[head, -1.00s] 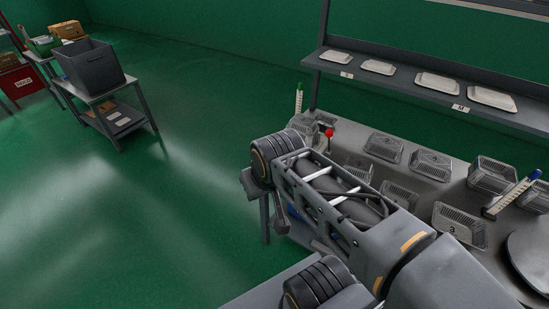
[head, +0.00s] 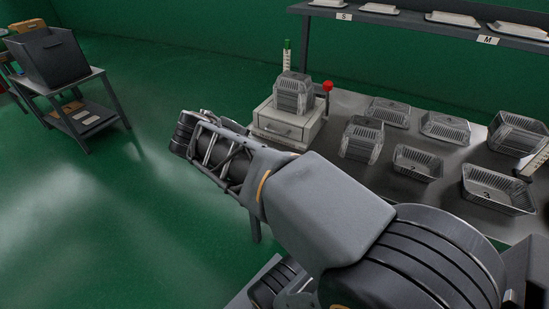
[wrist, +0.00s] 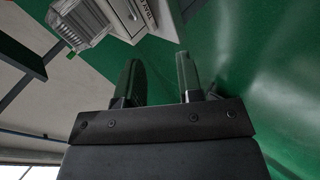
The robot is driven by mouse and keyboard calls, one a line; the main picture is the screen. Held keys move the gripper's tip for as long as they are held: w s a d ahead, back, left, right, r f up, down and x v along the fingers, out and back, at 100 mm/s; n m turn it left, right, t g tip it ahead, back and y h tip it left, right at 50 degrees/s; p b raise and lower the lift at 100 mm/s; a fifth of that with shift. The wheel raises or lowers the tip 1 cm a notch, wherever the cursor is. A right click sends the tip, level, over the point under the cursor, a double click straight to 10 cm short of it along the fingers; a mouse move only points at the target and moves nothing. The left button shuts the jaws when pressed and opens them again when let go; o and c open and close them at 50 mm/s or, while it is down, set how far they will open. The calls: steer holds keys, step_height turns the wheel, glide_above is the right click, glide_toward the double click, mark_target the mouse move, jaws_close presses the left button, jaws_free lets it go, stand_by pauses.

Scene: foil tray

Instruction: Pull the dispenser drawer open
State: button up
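The dispenser (head: 287,122) is a pale box at the left end of the metal table in the head view, with a stack of clear or foil trays (head: 293,96) on top. Its drawer (head: 280,129) looks shut. In the wrist view the dispenser (wrist: 160,14) is upside down at the top, with lettering on its front. My gripper (wrist: 158,76) is open and empty, its two dark fingers apart. It is short of the dispenser front, with green floor between and beyond the fingers. In the head view my arm hides the fingers.
Several foil trays (head: 500,190) stand on the table right of the dispenser. A red knob (head: 327,86) rises beside it. A shelf (head: 420,25) with lidded trays runs behind. A cart with a grey bin (head: 50,57) stands far left; the floor between is clear.

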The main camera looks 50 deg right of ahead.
mark_target(275, 132)
steer(key=w+d+f+n+h+b, duration=0.1)
steer(key=w+d+f+h+b, duration=0.2)
steer(key=d+f+h+b, duration=0.65)
steer(key=w+d+y+b, duration=0.1)
steer(key=d+b, duration=0.1)
steer(key=d, duration=0.1)
steer(key=w+d+f+y+b, duration=0.1)
steer(key=d+b, duration=0.1)
steer(key=d, duration=0.2)
steer(key=w+d+y+b, duration=0.1)
steer(key=w+d+b, duration=0.1)
steer(key=d+b, duration=0.1)
steer(key=shift+d+f, duration=0.3)
steer(key=shift+d, duration=0.25)
jaws_close()
